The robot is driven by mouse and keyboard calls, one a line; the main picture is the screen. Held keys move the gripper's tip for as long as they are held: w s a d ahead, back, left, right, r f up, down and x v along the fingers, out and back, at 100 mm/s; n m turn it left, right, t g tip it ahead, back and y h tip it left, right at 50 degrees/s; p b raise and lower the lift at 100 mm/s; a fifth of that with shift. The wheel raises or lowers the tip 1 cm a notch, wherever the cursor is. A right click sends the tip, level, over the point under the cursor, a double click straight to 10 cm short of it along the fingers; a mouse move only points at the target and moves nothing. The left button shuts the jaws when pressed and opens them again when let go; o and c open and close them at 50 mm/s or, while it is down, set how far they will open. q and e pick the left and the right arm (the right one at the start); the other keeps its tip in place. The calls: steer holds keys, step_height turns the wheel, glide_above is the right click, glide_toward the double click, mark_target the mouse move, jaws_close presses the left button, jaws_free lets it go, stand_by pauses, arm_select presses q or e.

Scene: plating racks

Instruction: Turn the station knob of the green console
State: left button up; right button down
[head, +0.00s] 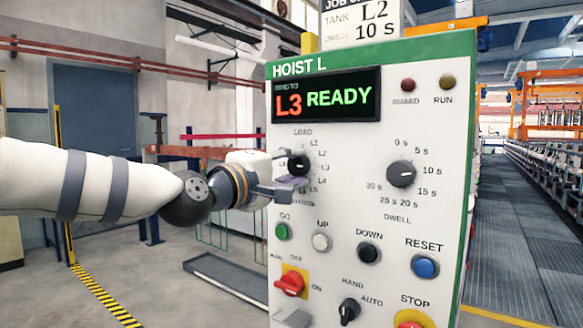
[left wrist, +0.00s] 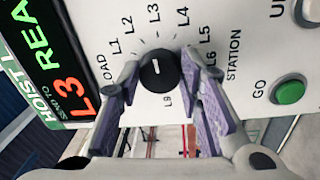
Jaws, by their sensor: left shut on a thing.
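The green console (head: 380,52) is a white panel with a green edge, labelled HOIST L. Its station knob (head: 298,163) is small, round and black, ringed by labels from LOAD through L1, L2 and on. My left gripper (head: 290,185) is shut on this knob. In the left wrist view its two fingers stand on either side of the station knob (left wrist: 160,72), whose white mark points roughly toward L3. The display (head: 326,95) reads L3 READY. A job card (head: 360,22) on top reads tank L2, dwell 10 s. My right gripper is not in view.
Right of the station knob is the dwell knob (head: 401,174). Below are the green GO button (head: 282,231), the UP button (head: 320,242), the DOWN button (head: 368,252), the blue RESET button (head: 425,266) and a red switch (head: 290,283). A walkway (head: 510,230) runs along the right.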

arm_select(q)
steer(key=m, duration=0.7)
steer(key=shift+a+g, duration=0.1)
steer(key=shift+g, duration=0.2)
steer(key=m, duration=0.5)
steer(key=shift+w+m+h, duration=0.1)
steer(key=shift+m+h, duration=0.2)
steer(key=shift+m, duration=0.4)
steer(key=o, duration=1.2)
steer(key=shift+c, duration=0.2)
steer(key=v, duration=1.2)
